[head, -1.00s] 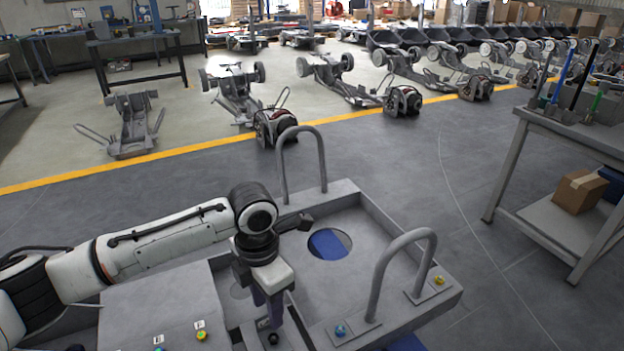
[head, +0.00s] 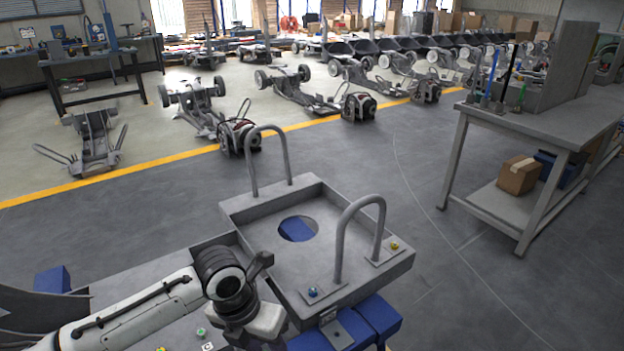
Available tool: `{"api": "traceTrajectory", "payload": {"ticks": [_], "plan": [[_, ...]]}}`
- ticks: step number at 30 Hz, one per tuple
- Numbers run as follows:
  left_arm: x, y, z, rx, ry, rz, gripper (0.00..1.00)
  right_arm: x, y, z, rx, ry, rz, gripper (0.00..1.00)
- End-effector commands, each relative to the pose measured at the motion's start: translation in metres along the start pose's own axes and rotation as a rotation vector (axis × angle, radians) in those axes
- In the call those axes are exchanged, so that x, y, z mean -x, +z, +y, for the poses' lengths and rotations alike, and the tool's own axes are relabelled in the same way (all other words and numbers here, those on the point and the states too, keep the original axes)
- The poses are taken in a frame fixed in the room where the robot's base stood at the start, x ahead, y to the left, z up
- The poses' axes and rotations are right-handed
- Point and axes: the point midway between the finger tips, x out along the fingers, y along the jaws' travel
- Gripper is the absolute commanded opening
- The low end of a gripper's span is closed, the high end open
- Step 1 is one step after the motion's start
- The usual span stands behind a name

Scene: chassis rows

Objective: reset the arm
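My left arm (head: 135,318) comes in from the lower left in the head view, white with black joints. Its wrist bends down beside the near left side of the grey tray. My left gripper (head: 262,325) shows only its pale body at the bottom edge; its fingers are hidden or out of frame, so I cannot tell whether it is open or shut. No held thing shows. My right gripper is not in view.
The grey tray (head: 262,232) has two upright hoop handles, a round hole and small coloured buttons. Blue blocks (head: 372,318) sit at its near edge. A workbench (head: 540,125) stands right, with a cardboard box (head: 518,175) on its shelf. Chassis rows stand beyond the yellow line (head: 180,153).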

Motion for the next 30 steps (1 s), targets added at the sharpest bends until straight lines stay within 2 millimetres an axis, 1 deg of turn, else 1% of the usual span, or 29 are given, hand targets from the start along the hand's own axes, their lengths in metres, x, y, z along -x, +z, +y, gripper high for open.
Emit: {"api": "traceTrajectory", "payload": {"ticks": [1, 5, 8, 9, 11, 12, 14, 15, 17, 18, 19, 21, 23, 24, 26, 27, 30], "plan": [[-0.01, -0.004, -0.011, 0.068, -0.032, -0.014, 0.38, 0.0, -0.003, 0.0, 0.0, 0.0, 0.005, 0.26], [-0.031, -0.007, -0.033, 0.299, -0.12, -0.063, 0.38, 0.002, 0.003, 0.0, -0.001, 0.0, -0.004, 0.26], [-0.049, -0.012, -0.053, 0.557, -0.217, -0.1, 0.38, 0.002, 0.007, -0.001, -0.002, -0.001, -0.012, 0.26], [-0.057, -0.015, -0.061, 0.686, -0.264, -0.113, 0.38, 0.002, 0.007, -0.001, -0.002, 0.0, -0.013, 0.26], [-0.067, -0.019, -0.069, 0.899, -0.34, -0.128, 0.38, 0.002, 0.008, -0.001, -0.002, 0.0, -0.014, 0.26], [-0.073, -0.022, -0.073, 1.047, -0.391, -0.135, 0.38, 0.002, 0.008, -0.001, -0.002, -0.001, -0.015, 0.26], [-0.081, -0.029, -0.075, 1.268, -0.464, -0.14, 0.38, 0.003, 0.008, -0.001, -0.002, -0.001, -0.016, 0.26], [-0.086, -0.034, -0.073, 1.417, -0.511, -0.142, 0.38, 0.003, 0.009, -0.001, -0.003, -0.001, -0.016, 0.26], [-0.093, -0.044, -0.068, 1.639, -0.58, -0.143, 0.38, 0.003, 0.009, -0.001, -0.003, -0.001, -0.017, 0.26], [-0.098, -0.052, -0.062, 1.786, -0.623, -0.142, 0.38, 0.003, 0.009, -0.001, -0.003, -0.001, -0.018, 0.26], [-0.102, -0.06, -0.057, 1.896, -0.656, -0.142, 0.38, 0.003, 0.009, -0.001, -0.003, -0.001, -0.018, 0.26], [-0.109, -0.08, -0.042, 2.145, -0.729, -0.144, 0.38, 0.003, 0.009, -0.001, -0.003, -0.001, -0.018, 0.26], [-0.113, -0.098, -0.027, 2.338, -0.787, -0.152, 0.38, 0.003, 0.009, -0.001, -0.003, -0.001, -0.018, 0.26], [-0.115, -0.111, -0.018, 2.45, -0.822, -0.158, 0.38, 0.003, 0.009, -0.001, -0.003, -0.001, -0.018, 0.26], [-0.118, -0.13, -0.004, 2.598, -0.872, -0.171, 0.38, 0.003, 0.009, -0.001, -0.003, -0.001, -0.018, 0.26], [-0.119, -0.143, 0.004, 2.685, -0.901, -0.18, 0.38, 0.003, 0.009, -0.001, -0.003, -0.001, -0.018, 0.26], [-0.119, -0.172, 0.022, 2.859, -0.969, -0.205, 0.38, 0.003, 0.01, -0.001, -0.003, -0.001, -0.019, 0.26]]}}
